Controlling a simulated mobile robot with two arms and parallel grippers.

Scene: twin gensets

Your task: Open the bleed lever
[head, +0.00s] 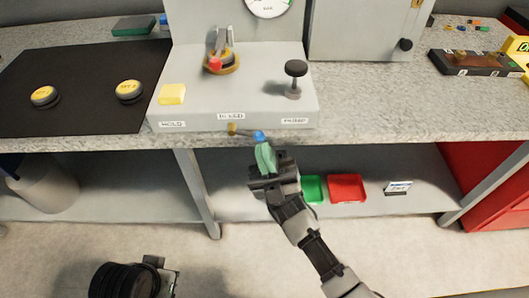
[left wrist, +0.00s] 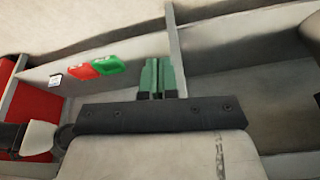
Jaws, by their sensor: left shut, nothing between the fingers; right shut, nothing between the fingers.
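The bleed lever (head: 245,132) sticks out from the front face of the grey console (head: 307,111), under the middle label. It has a brass pivot at its left and a blue tip at its right, and lies roughly level. My right gripper (head: 263,146) is shut and empty, with its green fingertips at or just below the blue tip. I cannot tell whether they touch. My left gripper (left wrist: 158,77) is shut and empty in the left wrist view, above the floor and facing the lower shelf, away from the lever.
On the console are a red-tipped lever (head: 216,62), a yellow block (head: 171,95) and a black knob (head: 296,69). A green tray (head: 313,189) and a red tray (head: 347,188) sit on the lower shelf. The bench edge lies just above my right gripper.

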